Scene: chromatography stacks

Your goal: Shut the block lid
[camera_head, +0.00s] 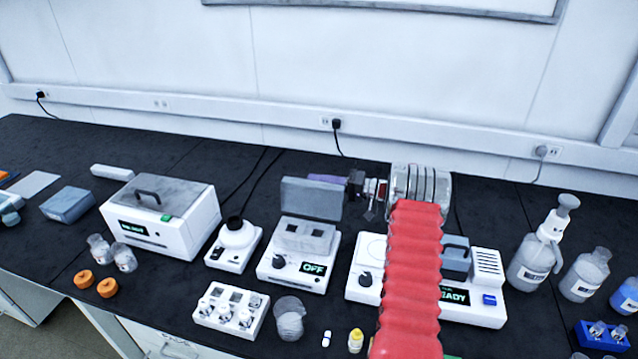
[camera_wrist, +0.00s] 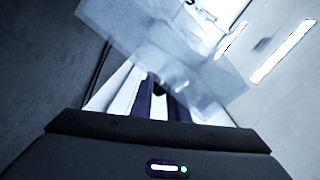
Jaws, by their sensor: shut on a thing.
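The heating block (camera_head: 292,265) is a white unit with a dial and an "OFF" display, in the middle of the bench. Its grey block lid (camera_head: 311,200) stands up, open, at the back of the unit. In the wrist view, the fingers (camera_wrist: 158,90) are close together at a pale, see-through-looking panel, the lid (camera_wrist: 165,50). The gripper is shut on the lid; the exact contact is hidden.
A stirrer unit (camera_head: 365,280) stands right of the block, partly behind my red arm. A small white device (camera_head: 232,245) stands to the left. A vial rack (camera_head: 231,312) and a beaker (camera_head: 289,318) stand in front. Bottles (camera_head: 535,255) stand at the right.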

